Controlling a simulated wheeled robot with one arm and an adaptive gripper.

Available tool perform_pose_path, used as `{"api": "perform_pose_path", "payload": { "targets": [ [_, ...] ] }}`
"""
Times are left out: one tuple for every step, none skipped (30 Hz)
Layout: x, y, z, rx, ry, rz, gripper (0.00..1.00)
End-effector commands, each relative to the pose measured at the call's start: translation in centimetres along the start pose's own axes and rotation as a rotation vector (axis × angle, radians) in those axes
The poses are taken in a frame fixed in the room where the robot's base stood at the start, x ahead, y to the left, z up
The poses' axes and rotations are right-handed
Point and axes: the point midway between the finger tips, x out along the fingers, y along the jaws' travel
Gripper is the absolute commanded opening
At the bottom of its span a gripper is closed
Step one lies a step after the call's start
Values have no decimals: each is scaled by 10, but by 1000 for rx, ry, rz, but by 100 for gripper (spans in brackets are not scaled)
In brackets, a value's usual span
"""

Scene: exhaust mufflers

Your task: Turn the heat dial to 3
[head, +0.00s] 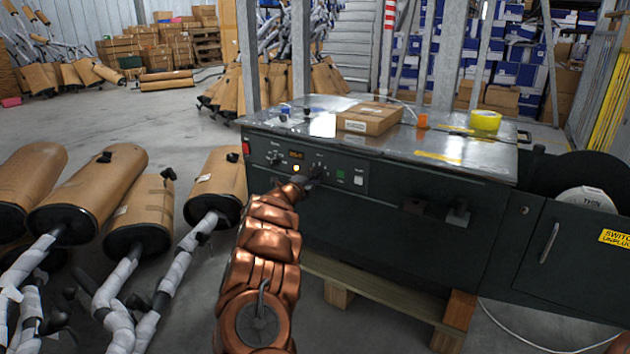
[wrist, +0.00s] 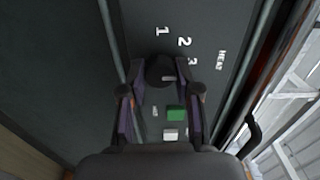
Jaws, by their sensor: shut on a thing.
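The heat dial (wrist: 160,69) is a round black knob on the dark control panel, with the white marks 1, 2, 3 and the word HEAT (wrist: 222,60) printed near it. My gripper (wrist: 161,75) is shut on the dial, one finger on each side of it. In the head view my gripper (head: 311,182) reaches the panel at the front of the dark machine and mostly hides the dial. I cannot make out where the dial's pointer stands.
The control panel (head: 262,172) also carries a green button (head: 340,175), a white button (head: 358,180), a lit yellow lamp (head: 296,169) and a red switch (head: 246,148). A cardboard box (head: 370,118) and yellow tape (head: 486,121) lie on the metal top. Wrapped mufflers (head: 90,195) stand left.

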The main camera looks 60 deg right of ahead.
Motion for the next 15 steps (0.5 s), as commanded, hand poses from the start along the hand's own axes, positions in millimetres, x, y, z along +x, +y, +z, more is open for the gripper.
{"api": "perform_pose_path", "payload": {
  "targets": [
    [1,1,-3,4,5,2,0],
    [1,1,-3,5,5,2,0],
    [1,1,-3,6,5,2,0],
    [1,1,-3,6,5,2,0],
    [1,1,-3,6,5,2,0],
    [1,1,-3,6,5,2,0],
    [1,1,-3,5,5,2,0],
    [1,1,-3,5,5,2,0],
    [1,1,-3,5,5,2,0],
    [1,1,-3,5,6,2,0],
    [1,1,-3,5,6,2,0],
    [1,1,-3,5,6,2,33],
    [1,1,-3,5,5,2,36],
    [1,1,-3,5,5,2,40],
    [1,1,-2,4,4,1,44]
  ]
}}
